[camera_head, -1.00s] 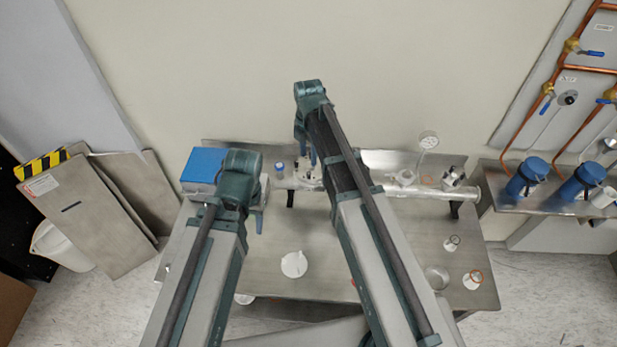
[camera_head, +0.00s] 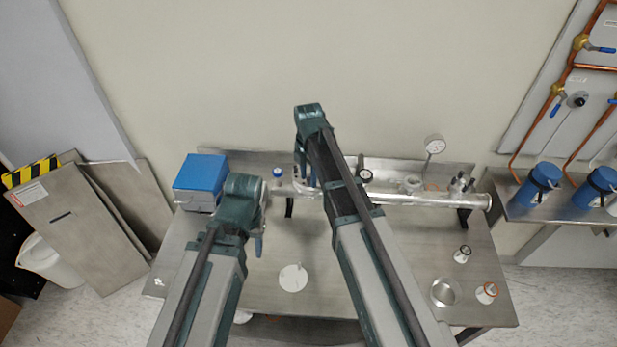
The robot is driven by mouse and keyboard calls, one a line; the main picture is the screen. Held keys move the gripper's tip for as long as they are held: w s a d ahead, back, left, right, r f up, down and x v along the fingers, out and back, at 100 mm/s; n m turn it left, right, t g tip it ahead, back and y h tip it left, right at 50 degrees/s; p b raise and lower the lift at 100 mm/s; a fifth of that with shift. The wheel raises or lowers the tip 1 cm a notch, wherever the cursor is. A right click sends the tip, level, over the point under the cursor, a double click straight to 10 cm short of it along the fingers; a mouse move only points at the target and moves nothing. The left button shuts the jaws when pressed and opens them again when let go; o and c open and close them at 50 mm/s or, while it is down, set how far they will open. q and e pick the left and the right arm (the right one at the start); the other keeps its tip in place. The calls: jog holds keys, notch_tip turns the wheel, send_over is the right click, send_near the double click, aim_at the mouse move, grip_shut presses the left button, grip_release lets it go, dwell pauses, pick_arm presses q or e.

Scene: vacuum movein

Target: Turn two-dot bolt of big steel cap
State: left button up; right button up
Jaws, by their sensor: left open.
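A steel tube (camera_head: 420,199) lies along the back of the table. The big steel cap and its two-dot bolt cannot be made out; my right arm covers the part of the tube around them. My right gripper (camera_head: 306,178) points down at the tube's left part, and its fingertips are mostly hidden by the arm, so its jaws cannot be judged. My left gripper (camera_head: 259,238) is open and empty over the left side of the table, in front of the tube and left of my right gripper.
A blue-topped box (camera_head: 201,172) stands at the table's back left. A small blue-capped bottle (camera_head: 278,173) is behind the tube. A white disc (camera_head: 293,278) lies mid-table. A glass dish (camera_head: 445,292) and small fittings are at right. A dial gauge (camera_head: 434,144) rises behind.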

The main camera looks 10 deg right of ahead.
grip_shut()
